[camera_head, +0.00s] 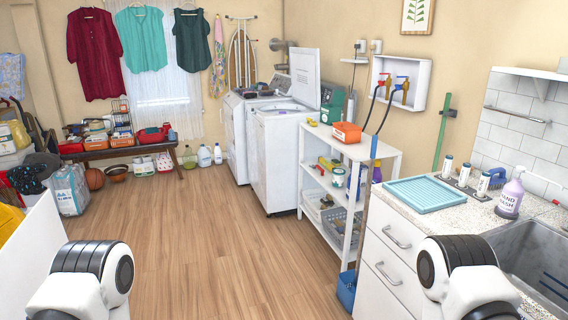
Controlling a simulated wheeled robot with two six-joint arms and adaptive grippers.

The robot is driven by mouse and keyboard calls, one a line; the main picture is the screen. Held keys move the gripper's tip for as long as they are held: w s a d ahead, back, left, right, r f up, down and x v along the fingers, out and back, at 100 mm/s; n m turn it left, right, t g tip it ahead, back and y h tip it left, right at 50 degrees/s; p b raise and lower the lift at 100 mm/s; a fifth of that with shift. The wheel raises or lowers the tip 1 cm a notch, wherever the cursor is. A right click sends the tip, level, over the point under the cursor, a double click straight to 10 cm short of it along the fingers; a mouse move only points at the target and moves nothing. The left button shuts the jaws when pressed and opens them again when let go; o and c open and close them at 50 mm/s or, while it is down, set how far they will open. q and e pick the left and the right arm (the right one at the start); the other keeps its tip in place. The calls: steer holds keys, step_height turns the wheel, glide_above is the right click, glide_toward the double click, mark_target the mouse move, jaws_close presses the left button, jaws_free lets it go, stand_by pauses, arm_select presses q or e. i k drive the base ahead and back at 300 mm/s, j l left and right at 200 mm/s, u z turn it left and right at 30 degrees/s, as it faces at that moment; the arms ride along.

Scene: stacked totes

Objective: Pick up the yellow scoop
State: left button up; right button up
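I cannot make out a yellow scoop for certain. A small yellow object (312,122) lies on the top of the white shelf unit (352,148), at its far left corner; it is too small to tell its shape. Another yellow item (327,163) lies on the shelf below, among other things. Only rounded white and black links of my two arms show at the bottom left and bottom right. Neither of my grippers is in view.
A washing machine with its lid up (283,160) stands beyond the shelf unit. An orange box (347,132) sits on the unit's top. A counter with a blue drying tray (432,195) and a sink (530,255) is at the right. The wooden floor (200,240) is clear.

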mark_target(311, 122)
steer(key=i+z, duration=0.1)
steer(key=i, duration=0.55)
steer(key=i+j, duration=0.1)
steer(key=i, duration=0.5)
steer(key=i+j+z, duration=0.15)
steer(key=i, duration=0.45)
steer(key=i+j, duration=0.1)
steer(key=i, duration=0.55)
steer(key=i+j+z, duration=0.15)
steer(key=i, duration=0.45)
steer(key=k, duration=0.45)
steer(key=j+z, duration=0.1)
steer(key=z, duration=2.15)
steer(key=k+l, duration=0.05)
steer(key=l, duration=0.05)
